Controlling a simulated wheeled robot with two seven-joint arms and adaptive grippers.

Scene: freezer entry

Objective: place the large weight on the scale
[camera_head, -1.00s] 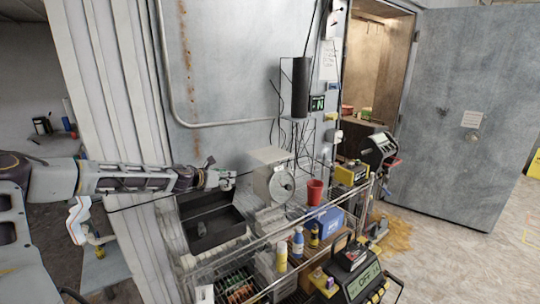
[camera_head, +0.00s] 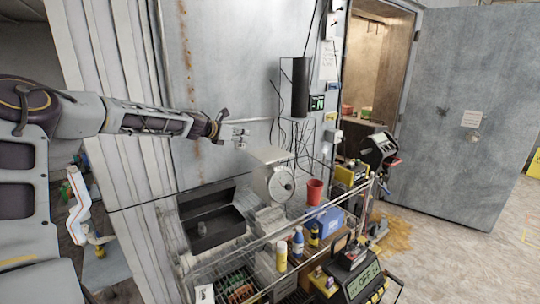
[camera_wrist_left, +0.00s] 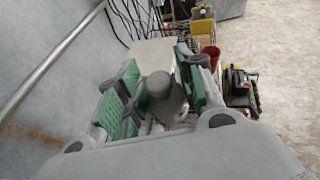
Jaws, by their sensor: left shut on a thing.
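My left gripper (camera_head: 241,136) is raised above and left of the scale in the head view. In the left wrist view its green-padded fingers (camera_wrist_left: 158,92) are shut on a grey knobbed weight (camera_wrist_left: 163,98). The weight is too small to make out clearly in the head view. The scale (camera_head: 272,178), a pale box with a round dial, stands on the wire cart. In the left wrist view a pale top surface (camera_wrist_left: 140,58), probably the scale's, lies beyond the fingers. My right gripper is not in view.
A black open case (camera_head: 212,228) with a small grey object inside sits left of the scale. A red cup (camera_head: 314,191), a blue box (camera_head: 326,219) and several bottles stand on the cart to the right. Cables hang on the wall behind the scale.

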